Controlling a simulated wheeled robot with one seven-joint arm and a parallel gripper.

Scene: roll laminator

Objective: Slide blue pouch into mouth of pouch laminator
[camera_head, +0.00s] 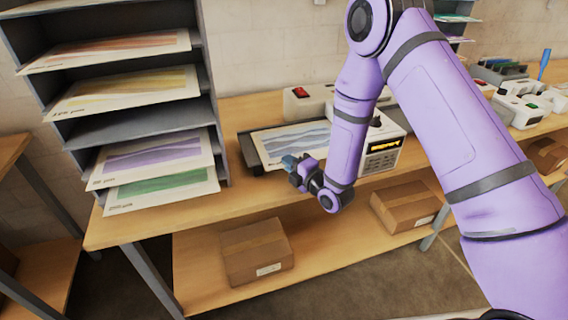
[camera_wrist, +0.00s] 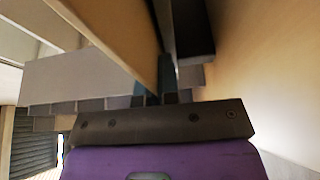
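The blue pouch (camera_head: 293,138), a white sheet with blue wavy bands, lies over the dark feed tray (camera_head: 248,152) on the left side of the pouch laminator. The laminator (camera_head: 384,158) is an off-white box with a lit orange display and a red switch at its far end. My gripper (camera_head: 289,161) is at the pouch's near edge, with the fingertips close to or touching it. In the wrist view, the two teal fingertips (camera_wrist: 153,88) are close together around a thin edge; a firm grip cannot be confirmed. My arm hides part of the laminator's mouth and the pouch's right end.
A grey shelf rack (camera_head: 218,120) holding several coloured sheets stands left of the tray. Cardboard boxes (camera_head: 256,252) rest on the lower shelf. Other small machines (camera_head: 522,108) stand at the right. The bench's near left top (camera_head: 150,225) is clear.

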